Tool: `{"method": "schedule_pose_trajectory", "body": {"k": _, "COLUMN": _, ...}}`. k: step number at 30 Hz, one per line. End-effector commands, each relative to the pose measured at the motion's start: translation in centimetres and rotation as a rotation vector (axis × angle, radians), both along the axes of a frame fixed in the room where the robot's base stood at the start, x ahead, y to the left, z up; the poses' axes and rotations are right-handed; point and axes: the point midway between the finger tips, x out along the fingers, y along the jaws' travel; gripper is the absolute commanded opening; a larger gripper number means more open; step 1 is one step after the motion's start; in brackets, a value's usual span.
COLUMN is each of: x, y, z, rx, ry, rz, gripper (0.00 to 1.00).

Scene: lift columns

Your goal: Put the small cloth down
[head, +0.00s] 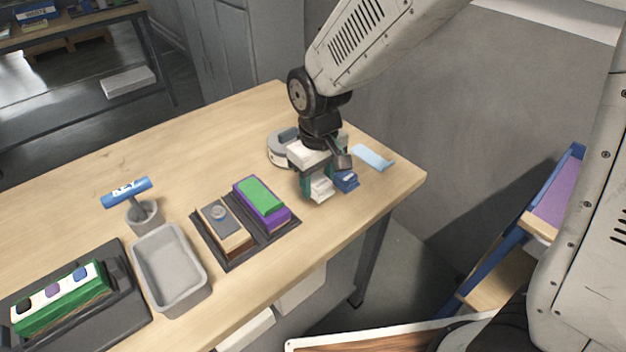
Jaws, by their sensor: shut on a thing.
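My gripper (319,184) points down over the right part of the wooden table, near its front edge. It is shut on a small white piece (320,190), which looks like the small cloth. The fingers hide part of it, and I cannot tell whether its lower edge touches the table. A flat light-blue piece (373,157) lies on the table to the right, apart from my gripper.
A blue block (346,181) stands close right of my gripper. A grey round holder (281,148) is behind it. On the wooden table (233,140), left, are a dark tray (246,241) with two blocks, a grey bin (171,268) and a blue-handled tool (127,192). The table's back left is clear.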

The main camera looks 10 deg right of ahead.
Motion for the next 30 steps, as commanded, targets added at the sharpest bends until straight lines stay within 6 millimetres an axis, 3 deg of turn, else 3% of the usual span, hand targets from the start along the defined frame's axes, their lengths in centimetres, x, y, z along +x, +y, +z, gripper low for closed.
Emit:
{"method": "schedule_pose_trajectory", "body": {"k": 5, "x": 0.0, "y": 0.4, "z": -0.9, "rx": -0.002, "ry": 0.002, "rz": 0.003, "gripper": 0.24}}
{"method": "schedule_pose_trajectory", "body": {"k": 11, "x": 0.0, "y": 0.6, "z": -3.5, "rx": -0.001, "ry": 0.002, "rz": 0.007, "gripper": 0.24}}
{"method": "schedule_pose_trajectory", "body": {"k": 22, "x": 0.0, "y": 0.4, "z": -3.9, "rx": -0.001, "ry": 0.001, "rz": 0.005, "gripper": 0.24}}
{"method": "schedule_pose_trajectory", "body": {"k": 23, "x": 0.0, "y": 0.4, "z": -3.9, "rx": -0.001, "ry": 0.001, "rz": 0.004, "gripper": 0.5}}
{"method": "schedule_pose_trajectory", "body": {"k": 24, "x": 0.0, "y": 0.4, "z": -3.8, "rx": 0.0, "ry": 0.0, "rz": 0.004, "gripper": 0.62}}
{"method": "schedule_pose_trajectory", "body": {"k": 25, "x": 0.1, "y": 0.4, "z": -3.8, "rx": 0.0, "ry": 0.0, "rz": 0.004, "gripper": 0.67}}
{"method": "schedule_pose_trajectory", "body": {"k": 30, "x": 0.1, "y": 0.4, "z": -3.8, "rx": 0.0, "ry": 0.0, "rz": 0.004, "gripper": 0.67}}
